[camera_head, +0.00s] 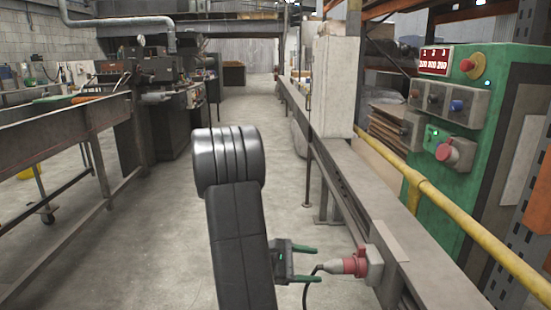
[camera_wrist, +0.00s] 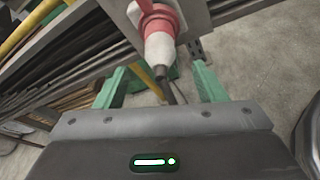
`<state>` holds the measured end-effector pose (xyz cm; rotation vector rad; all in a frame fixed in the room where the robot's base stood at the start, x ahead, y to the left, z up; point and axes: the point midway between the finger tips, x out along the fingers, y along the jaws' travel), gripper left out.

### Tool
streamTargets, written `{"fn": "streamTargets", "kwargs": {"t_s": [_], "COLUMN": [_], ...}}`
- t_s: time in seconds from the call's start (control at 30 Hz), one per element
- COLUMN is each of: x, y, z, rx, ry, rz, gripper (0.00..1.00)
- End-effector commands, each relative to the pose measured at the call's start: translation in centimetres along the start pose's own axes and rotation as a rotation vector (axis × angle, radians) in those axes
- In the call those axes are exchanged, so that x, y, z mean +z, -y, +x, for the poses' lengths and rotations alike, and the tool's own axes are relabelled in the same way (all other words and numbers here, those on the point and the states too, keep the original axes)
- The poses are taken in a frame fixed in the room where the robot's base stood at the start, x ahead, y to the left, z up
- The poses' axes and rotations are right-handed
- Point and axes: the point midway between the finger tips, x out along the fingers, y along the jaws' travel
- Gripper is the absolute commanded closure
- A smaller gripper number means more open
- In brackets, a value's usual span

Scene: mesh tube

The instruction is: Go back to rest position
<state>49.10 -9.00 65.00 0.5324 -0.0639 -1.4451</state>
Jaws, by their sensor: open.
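My gripper (camera_head: 304,265) is beside my arm in the head view, low in the middle, with its green fingers pointing right. The fingers are apart, and nothing is held between them. A red and white plug (camera_head: 345,266) sits in a socket box on the rail, just right of the fingertips. A dark cable hangs down from it. In the wrist view my gripper (camera_wrist: 158,78) shows its two green fingers spread wide. The plug (camera_wrist: 160,45) shows beyond and between them, apart from both as far as I can tell.
The grey rail (camera_head: 360,205) runs along the right. A yellow bar (camera_head: 460,220) and a green control cabinet (camera_head: 480,170) with buttons stand behind it. A metal workbench (camera_head: 65,130) and machine (camera_head: 160,95) are on the left. The concrete aisle (camera_head: 240,105) between is clear.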

Motion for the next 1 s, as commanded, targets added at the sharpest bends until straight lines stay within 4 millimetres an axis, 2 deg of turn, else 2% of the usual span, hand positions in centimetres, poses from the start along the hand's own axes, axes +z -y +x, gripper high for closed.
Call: {"fn": "streamTargets", "kwargs": {"t_s": [0.1,0.47,0.73,1.0], "x": [-0.1,-0.1,-0.8,-1.0], "y": [0.1,0.1,-0.1,0.0], "z": [2.0,7.0,4.8,4.4], "rx": [-0.003,-0.003,0.003,0.0], "ry": [0.001,0.001,-0.001,0.0], "rz": [0.002,0.001,-0.002,0.0], "gripper": [0.36,0.36,0.36,0.36]}}
